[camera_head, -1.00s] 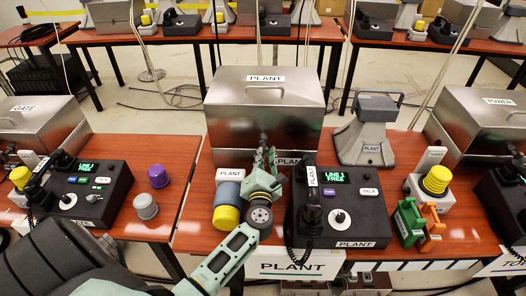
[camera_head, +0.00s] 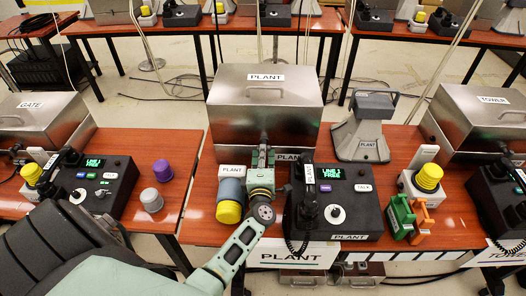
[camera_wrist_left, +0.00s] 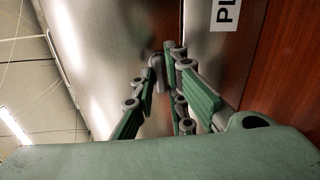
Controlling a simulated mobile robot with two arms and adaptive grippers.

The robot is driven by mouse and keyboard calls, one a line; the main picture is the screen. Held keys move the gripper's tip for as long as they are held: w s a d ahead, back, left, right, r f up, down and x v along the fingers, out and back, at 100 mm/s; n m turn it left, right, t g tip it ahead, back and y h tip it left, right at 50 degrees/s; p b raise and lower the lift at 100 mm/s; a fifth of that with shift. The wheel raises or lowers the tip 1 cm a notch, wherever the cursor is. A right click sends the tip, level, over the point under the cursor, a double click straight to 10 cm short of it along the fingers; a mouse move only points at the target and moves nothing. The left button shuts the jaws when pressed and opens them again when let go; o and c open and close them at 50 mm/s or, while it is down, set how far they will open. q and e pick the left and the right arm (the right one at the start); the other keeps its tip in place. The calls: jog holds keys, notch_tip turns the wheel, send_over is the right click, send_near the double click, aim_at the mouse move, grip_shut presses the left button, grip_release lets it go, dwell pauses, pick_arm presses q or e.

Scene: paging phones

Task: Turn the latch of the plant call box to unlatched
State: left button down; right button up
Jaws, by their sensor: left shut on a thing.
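The plant call box (camera_head: 245,105) is a brushed-metal case with a sloped lid labelled PLANT, at the back middle of the table in the head view. Its dark latch (camera_head: 263,138) sits on the front face and is mostly hidden by my fingers. My left gripper (camera_head: 263,156) reaches it from the front and is shut on the latch. In the left wrist view the green-padded fingers (camera_wrist_left: 165,85) stand on both sides of the small grey latch (camera_wrist_left: 157,70), against the metal box (camera_wrist_left: 105,45). The latch's exact angle is hard to tell. My right gripper is not in view.
A grey PLANT device (camera_head: 362,135) stands behind. The GATE (camera_head: 40,125) and TOWER (camera_head: 480,115) boxes flank the table.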

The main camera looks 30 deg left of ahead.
pick_arm(q)
jog(key=shift+d+m, duration=0.1)
jog(key=shift+m, duration=0.4)
jog(key=c, duration=1.8)
grip_release()
jog(key=shift+o, duration=0.2)
jog(key=v, duration=1.2)
jog(key=shift+s+f, duration=0.1)
